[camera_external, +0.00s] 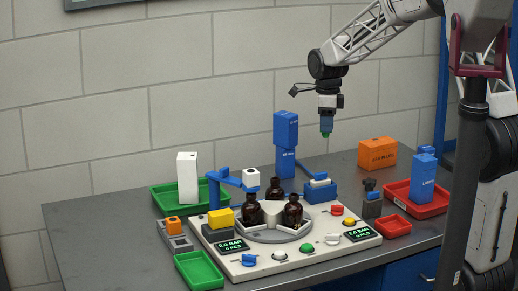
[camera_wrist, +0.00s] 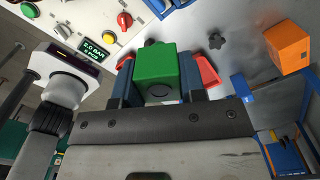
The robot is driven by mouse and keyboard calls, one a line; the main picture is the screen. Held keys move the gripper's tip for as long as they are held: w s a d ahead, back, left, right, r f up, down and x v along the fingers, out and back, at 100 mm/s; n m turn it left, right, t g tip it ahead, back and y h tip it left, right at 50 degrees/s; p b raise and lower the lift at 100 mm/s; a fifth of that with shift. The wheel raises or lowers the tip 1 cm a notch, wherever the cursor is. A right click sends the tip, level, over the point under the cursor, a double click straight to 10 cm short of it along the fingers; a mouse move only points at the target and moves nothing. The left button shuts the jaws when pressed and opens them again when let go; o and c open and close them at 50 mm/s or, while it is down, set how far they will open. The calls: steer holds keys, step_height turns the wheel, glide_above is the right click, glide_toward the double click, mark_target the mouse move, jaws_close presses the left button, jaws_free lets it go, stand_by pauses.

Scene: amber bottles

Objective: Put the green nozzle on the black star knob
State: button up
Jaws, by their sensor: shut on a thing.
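The green nozzle (camera_wrist: 156,66) shows in the wrist view as a square green block with a round dark opening on its near face. My gripper (camera_wrist: 158,84) is shut on it, with one blue finger on each side. In the external view my gripper (camera_external: 326,122) hangs high above the back of the table, and only a small green tip (camera_external: 326,134) of the nozzle shows below it. The black star knob (camera_wrist: 216,41) lies on the grey table in the wrist view, right of and apart from the nozzle.
An orange box (camera_external: 376,153) and a blue box on a red tray (camera_external: 430,207) stand at the right. A tall blue box (camera_external: 286,130) stands at the back. The white station (camera_external: 232,262) with brown bottles fills the middle. Bare table shows around the knob.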

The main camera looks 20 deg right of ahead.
steer(key=s+d+f+m, duration=0.1)
steer(key=s+d, duration=0.5)
steer(key=d, duration=0.2)
steer(key=s+d+m, duration=0.2)
steer(key=s+d, duration=0.4)
steer(key=d, duration=0.2)
step_height(320, 180, down, 13)
steer(key=shift+w+f, duration=0.15)
steer(key=shift+w, duration=0.1)
steer(key=shift+d, duration=0.1)
glide_above(367, 179)
steer(key=shift+s+f, duration=0.1)
steer(key=shift+f, duration=0.6)
steer(key=shift+f, duration=1.8)
steer(key=shift+f, duration=0.15)
